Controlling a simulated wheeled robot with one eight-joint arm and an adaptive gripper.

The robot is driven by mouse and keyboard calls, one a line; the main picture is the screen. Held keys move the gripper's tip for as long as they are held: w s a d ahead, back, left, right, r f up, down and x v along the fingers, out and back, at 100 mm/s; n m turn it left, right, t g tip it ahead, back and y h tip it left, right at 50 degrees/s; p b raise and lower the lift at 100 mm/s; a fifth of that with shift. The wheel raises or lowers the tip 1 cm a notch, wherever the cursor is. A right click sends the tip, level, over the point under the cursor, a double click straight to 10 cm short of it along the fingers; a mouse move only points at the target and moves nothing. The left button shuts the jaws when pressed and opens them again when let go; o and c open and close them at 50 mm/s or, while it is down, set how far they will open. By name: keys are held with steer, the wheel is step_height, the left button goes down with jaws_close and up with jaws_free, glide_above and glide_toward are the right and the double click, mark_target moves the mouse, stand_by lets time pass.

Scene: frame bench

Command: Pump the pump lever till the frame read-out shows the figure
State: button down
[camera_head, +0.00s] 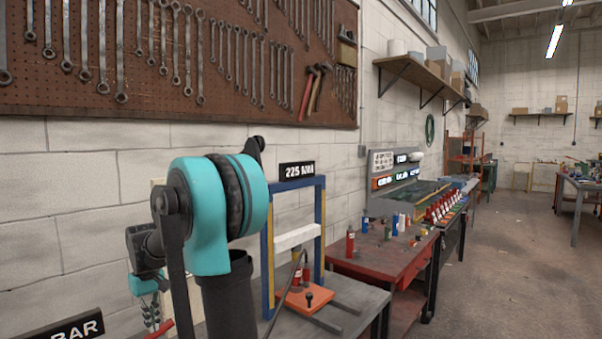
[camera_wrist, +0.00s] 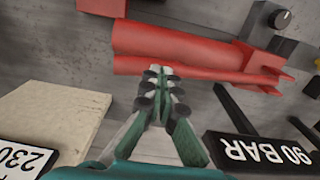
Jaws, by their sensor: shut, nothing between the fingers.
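The frame read-out (camera_head: 297,170) is a black plate on top of the blue and yellow press frame (camera_head: 322,235) and appears to read 225 MM. A red pump (camera_wrist: 180,38) lies across the top of the wrist view; a lower red bar (camera_wrist: 205,72) along it looks like its lever. My gripper (camera_wrist: 160,88) is shut and empty, its tips just below the red bar; I cannot tell whether they touch. In the head view my gripper (camera_head: 152,312) is low at left, above a bit of red (camera_head: 160,330), partly hidden by my arm.
A 90 BAR plate (camera_wrist: 258,148) lies to the right of my gripper. A pale block (camera_wrist: 50,115) and a white card reading 230 (camera_wrist: 22,158) are to the left. A red bench (camera_head: 380,258) with bottles stands beyond the frame.

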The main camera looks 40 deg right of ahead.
mark_target(154, 338)
steer(key=shift+f, duration=2.7)
steer(key=shift+r, duration=4.2)
steer(key=shift+f, duration=0.15)
step_height(154, 338, down, 8)
steer(key=shift+f, duration=0.1)
steer(key=shift+r, duration=4.25)
steer(key=shift+f, duration=0.1)
